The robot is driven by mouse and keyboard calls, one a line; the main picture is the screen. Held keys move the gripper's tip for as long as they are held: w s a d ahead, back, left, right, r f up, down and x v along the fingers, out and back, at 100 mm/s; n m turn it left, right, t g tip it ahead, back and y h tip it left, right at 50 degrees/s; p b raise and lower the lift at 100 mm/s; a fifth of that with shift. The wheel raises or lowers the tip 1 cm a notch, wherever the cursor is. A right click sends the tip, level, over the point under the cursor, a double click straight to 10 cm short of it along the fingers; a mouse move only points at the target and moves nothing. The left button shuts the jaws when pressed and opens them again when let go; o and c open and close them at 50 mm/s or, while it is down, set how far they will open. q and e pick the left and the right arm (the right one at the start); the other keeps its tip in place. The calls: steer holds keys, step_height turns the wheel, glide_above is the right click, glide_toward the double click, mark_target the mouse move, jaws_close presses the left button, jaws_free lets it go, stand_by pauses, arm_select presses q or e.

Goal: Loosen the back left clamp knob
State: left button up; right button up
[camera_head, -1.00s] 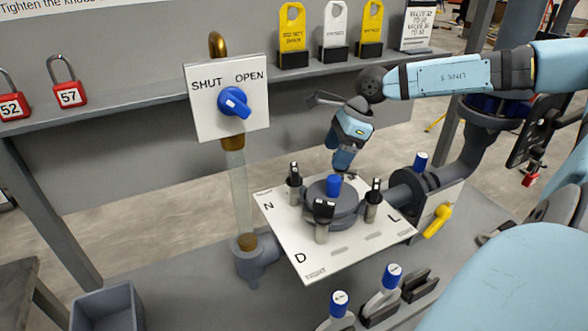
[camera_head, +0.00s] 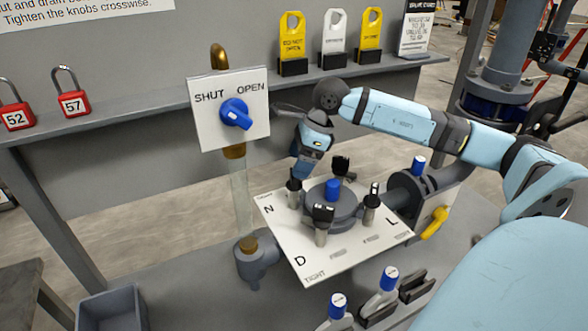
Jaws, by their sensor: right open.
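The filter housing (camera_head: 334,208) sits on a white plate (camera_head: 318,268) marked N, D and L, with a blue cap (camera_head: 332,189) at its centre. Black-topped clamp knobs stand around it. The back left clamp knob (camera_head: 294,191) is upright on the left side, beside the letter N. The other knobs are the back right one (camera_head: 341,166), the front one (camera_head: 323,217) and the right one (camera_head: 371,206). My right gripper (camera_head: 298,176) is open and points down just above the back left knob; whether it touches is unclear. My left gripper is out of view.
A SHUT/OPEN panel with a blue handle (camera_head: 235,114) stands left of my gripper, above a clear tube (camera_head: 241,196). Blue-topped valves (camera_head: 389,278) are at the front, a yellow lever (camera_head: 435,222) at right. Red padlocks (camera_head: 74,103) and tags (camera_head: 292,40) line the shelf behind.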

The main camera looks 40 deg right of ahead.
mark_target(295, 184)
steer(key=x, duration=0.2)
steer(key=shift+a+f, duration=0.1)
steer(key=shift+f, duration=0.3)
steer(key=shift+w+a+f, duration=0.15)
steer(key=shift+f, duration=0.5)
